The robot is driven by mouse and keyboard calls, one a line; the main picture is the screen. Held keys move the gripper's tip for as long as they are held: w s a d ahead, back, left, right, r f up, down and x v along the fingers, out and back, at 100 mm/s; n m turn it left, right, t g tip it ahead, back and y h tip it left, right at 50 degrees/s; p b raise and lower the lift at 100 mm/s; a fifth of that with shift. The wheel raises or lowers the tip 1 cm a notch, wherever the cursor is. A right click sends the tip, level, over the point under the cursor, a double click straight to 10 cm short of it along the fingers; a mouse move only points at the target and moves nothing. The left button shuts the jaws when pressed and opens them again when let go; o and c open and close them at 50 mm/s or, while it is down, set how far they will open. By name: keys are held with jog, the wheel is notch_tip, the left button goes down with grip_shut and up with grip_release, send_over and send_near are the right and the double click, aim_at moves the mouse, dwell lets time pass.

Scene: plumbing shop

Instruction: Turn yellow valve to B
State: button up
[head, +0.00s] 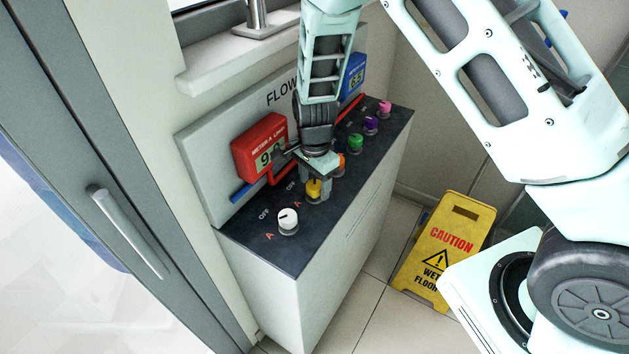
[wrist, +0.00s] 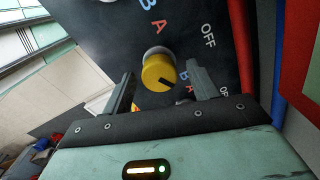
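The yellow valve (head: 314,190) is a round knob on the dark top of the flow cabinet, just behind the white knob. It shows in the wrist view (wrist: 154,66) too, with a black pointer mark at the lower right of its face. A red A, a white OFF and a blue B are printed above it there, and more letters lie by the right finger. I cannot tell which letter the mark lines up with. My gripper (wrist: 160,74) is open, one finger on each side of the knob, with gaps visible. In the head view my gripper (head: 316,180) hangs right over it.
A white knob (head: 288,219) stands in front; orange (head: 339,161), green (head: 356,143), purple (head: 371,124) and pink (head: 384,108) knobs stand behind. The red meter (head: 259,146) and blue meter (head: 353,74) are close on the panel side. A yellow caution sign (head: 446,245) stands on the floor.

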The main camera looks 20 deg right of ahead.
aim_at(315, 184)
notch_tip(315, 184, up, 17)
jog(key=b, duration=0.2)
jog(key=shift+r, duration=0.2)
dwell(0.5)
